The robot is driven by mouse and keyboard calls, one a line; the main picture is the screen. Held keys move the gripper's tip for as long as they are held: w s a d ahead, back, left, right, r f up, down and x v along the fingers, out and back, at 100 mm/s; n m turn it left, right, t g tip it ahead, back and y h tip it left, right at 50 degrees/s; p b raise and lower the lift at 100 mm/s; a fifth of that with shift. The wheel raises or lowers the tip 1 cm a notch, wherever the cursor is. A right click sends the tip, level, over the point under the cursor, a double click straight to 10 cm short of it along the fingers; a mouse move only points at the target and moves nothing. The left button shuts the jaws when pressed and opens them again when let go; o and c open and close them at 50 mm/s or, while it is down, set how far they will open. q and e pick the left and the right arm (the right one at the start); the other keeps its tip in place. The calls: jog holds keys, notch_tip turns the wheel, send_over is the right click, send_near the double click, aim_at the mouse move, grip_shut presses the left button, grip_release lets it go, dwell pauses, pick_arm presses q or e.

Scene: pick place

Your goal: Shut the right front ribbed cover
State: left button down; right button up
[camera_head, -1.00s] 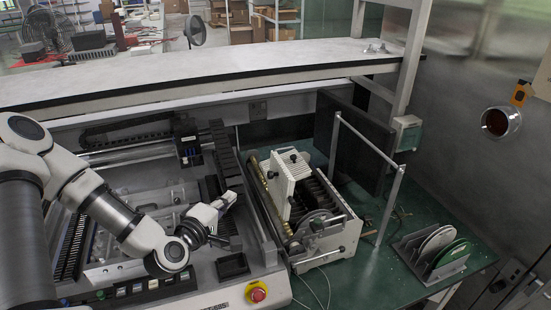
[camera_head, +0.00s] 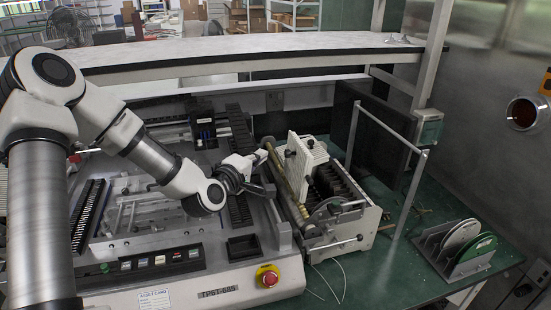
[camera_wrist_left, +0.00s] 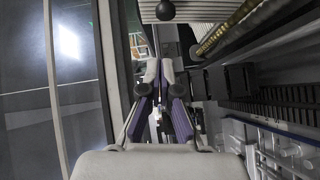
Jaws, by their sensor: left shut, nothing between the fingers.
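The white ribbed cover (camera_head: 306,158) stands raised and tilted on the front of the small white machine (camera_head: 350,230), right of centre in the head view. It has dark knobs. The cover's lower part and one black knob show at the top of the left wrist view (camera_wrist_left: 190,10). My left gripper (camera_head: 262,157) is shut and empty, just left of the cover and beside the machine's brass-coloured roller. In the left wrist view its fingertips (camera_wrist_left: 160,72) are close together below the knob, with nothing between them. I cannot tell the exact gap to the cover. My right gripper is not in view.
A larger machine with a red stop button (camera_head: 268,277) lies under my left arm. A metal frame post (camera_head: 408,195) stands right of the small machine. A rack with discs (camera_head: 455,250) sits on the green table at right. A white shelf (camera_head: 240,55) spans the back.

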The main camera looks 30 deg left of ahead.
aim_at(302, 149)
pick_arm(q)
jog(key=w, duration=0.1)
jog(key=w+d, duration=0.1)
jog(key=w, duration=0.1)
jog(key=w+d+f, duration=0.1)
jog(key=shift+w+d+f+p, duration=0.1)
jog(key=shift+w+d+p, duration=0.15)
jog(key=shift+p, duration=0.1)
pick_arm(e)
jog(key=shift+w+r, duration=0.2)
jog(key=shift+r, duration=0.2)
pick_arm(q)
jog(key=shift+w, duration=0.2)
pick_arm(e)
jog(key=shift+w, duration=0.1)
